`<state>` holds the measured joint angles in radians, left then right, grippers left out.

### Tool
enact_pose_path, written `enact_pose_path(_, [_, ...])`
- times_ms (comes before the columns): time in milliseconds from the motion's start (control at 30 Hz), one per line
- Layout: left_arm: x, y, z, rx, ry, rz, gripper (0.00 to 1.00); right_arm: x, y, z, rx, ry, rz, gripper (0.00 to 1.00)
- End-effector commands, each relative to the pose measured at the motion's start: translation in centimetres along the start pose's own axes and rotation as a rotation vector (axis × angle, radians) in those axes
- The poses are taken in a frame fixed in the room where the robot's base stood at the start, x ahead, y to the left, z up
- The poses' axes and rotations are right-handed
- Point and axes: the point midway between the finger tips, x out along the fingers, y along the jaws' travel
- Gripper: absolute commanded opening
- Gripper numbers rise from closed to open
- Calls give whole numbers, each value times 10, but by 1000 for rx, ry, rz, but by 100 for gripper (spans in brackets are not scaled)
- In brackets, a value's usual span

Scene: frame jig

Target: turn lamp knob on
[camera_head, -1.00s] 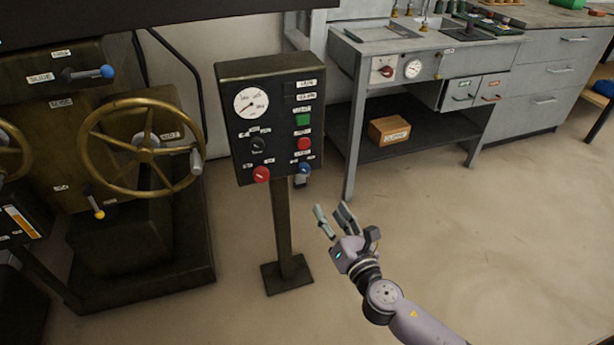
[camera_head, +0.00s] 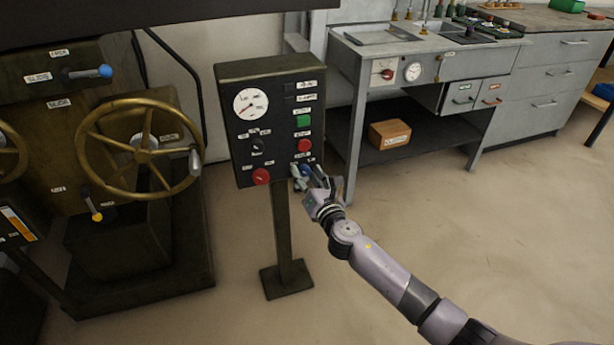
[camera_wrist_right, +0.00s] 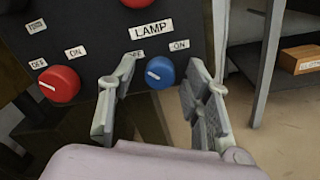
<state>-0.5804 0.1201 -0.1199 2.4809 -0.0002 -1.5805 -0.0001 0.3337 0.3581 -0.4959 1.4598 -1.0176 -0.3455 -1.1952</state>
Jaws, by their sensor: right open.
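The lamp knob (camera_wrist_right: 160,73) is blue with a white pointer line, under a LAMP label (camera_wrist_right: 151,29) in the right wrist view. Its pointer is turned toward the left, the OFF side; the ON label (camera_wrist_right: 179,45) is at its upper right. In the head view the knob (camera_head: 305,170) is at the lower right of the black control panel (camera_head: 275,105), partly hidden by my gripper. My right gripper (camera_head: 307,174) is open in front of the panel. In the wrist view its fingers (camera_wrist_right: 155,100) stand either side of the knob, with no clear contact. My left gripper is out of view.
A red knob (camera_wrist_right: 60,84) with OFF and ON labels is left of the lamp knob. The panel also has a gauge (camera_head: 251,103), a green button (camera_head: 303,121) and a red button (camera_head: 305,145). A brass handwheel (camera_head: 90,150) is left; a grey workbench (camera_head: 430,45) is right.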

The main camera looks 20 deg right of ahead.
Motion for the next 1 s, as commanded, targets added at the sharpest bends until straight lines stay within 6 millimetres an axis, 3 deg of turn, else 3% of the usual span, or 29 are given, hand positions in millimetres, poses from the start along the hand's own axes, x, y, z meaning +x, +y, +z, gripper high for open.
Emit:
enact_pose_path(200, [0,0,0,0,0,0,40,0,0,0,0,0,0,43])
enact_pose_path(833, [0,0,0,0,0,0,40,0,0,0,0,0,0,1])
enact_pose_path(1000, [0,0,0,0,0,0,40,0,0,0,1,0,0,0])
